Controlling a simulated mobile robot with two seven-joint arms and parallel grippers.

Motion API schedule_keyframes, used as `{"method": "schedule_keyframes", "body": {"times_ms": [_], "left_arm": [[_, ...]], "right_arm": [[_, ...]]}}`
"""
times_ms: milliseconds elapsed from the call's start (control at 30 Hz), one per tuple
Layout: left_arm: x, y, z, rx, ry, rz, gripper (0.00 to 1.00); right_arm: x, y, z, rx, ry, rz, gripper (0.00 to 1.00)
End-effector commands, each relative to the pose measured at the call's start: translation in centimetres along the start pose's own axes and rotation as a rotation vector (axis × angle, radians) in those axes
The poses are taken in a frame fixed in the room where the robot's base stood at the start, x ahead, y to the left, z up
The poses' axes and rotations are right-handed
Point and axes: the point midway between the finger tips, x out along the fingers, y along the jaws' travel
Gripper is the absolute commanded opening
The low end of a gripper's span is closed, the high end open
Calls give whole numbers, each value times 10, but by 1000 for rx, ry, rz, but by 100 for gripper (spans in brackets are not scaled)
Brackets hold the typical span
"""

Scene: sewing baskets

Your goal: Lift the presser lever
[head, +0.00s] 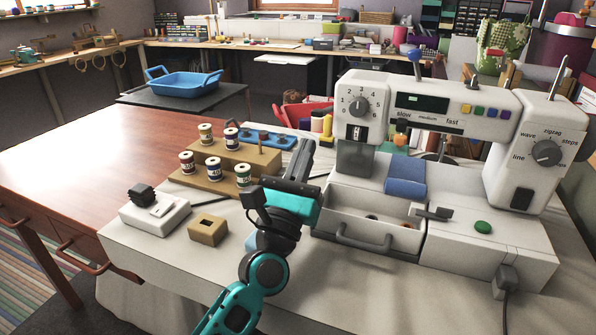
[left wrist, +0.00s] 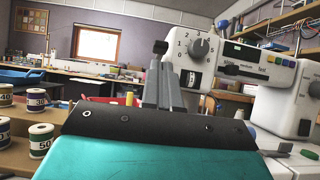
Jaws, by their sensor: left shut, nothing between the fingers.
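The white sewing machine (head: 440,105) stands on the table at the right, with dials on its front. A grey lever-like part (head: 433,212) sticks out low on its base, beside the open drawer; I cannot tell if it is the presser lever. The needle area (head: 400,140) under the head is small and partly hidden. My left gripper (head: 302,150) is shut and empty, left of the machine head and apart from it. In the left wrist view its closed fingers (left wrist: 162,75) point up, with the machine (left wrist: 240,60) to their right. My right gripper is not in view.
A wooden stand with thread spools (head: 214,168) is left of my left arm. A white pedal-like box (head: 155,210) and a small wooden block (head: 208,230) lie in front of it. The machine's open drawer (head: 350,232) juts forward. A blue tray (head: 184,84) stands far behind.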

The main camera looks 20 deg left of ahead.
Motion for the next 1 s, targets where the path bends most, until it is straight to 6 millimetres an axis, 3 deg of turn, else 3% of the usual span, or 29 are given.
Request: {"method": "schedule_keyframes", "body": {"times_ms": [100, 233, 700, 1000], "left_arm": [[20, 0, 1, -1, -1, 1, 0], [32, 0, 0, -1, -1, 0, 0], [38, 0, 0, 1, 3, -1, 0], [46, 0, 14, 0, 72, 1, 0]], "right_arm": [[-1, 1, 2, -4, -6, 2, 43], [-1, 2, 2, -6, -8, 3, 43], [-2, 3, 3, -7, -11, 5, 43], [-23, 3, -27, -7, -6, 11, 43]]}}
